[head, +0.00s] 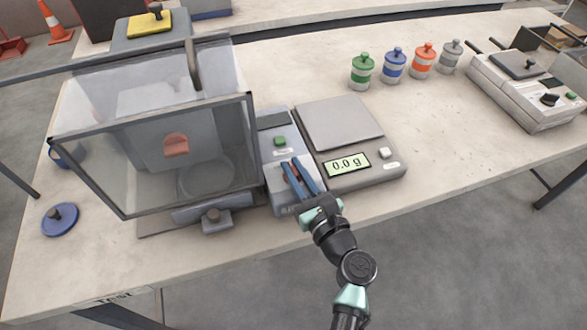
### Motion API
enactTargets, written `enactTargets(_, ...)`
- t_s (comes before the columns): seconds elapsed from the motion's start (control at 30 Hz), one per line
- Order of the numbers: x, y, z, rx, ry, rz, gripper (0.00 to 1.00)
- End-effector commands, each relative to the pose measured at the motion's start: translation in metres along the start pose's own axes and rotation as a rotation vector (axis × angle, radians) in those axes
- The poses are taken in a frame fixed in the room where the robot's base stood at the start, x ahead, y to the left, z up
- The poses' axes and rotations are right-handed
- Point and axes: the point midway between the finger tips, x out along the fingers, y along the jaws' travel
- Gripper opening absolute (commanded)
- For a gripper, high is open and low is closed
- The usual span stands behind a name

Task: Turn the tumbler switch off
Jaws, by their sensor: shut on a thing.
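My gripper (291,163) reaches over the front of the grey control box (270,171), its two blue fingers close together. It is shut on what appears to be the tumbler switch on the top of this box. The fingers hide the switch almost wholly, so I cannot tell which way its lever is tilted. A green button (280,141) with a white label below it sits on the same box, just beyond the fingertips.
A clear-walled chamber (90,155) stands close on the left of the box. A scale (341,122) reading 0.0 g stands close on the right. Several lidded jars (362,71) and another machine (528,95) are farther right. The table (450,130) is clear between.

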Motion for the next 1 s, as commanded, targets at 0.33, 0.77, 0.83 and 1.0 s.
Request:
enactTargets(0.33,0.0005,-0.0042,-0.0009,0.0,-0.002,0.255,0.0)
enactTargets(0.77,0.0002,-0.0032,-0.0007,0.001,0.0,0.39,0.0)
enactTargets(0.83,0.0003,-0.0032,-0.0005,0.001,0.0,0.394,0.0)
enactTargets(1.0,0.0004,-0.0028,-0.0002,0.0,0.0,0.397,0.0)
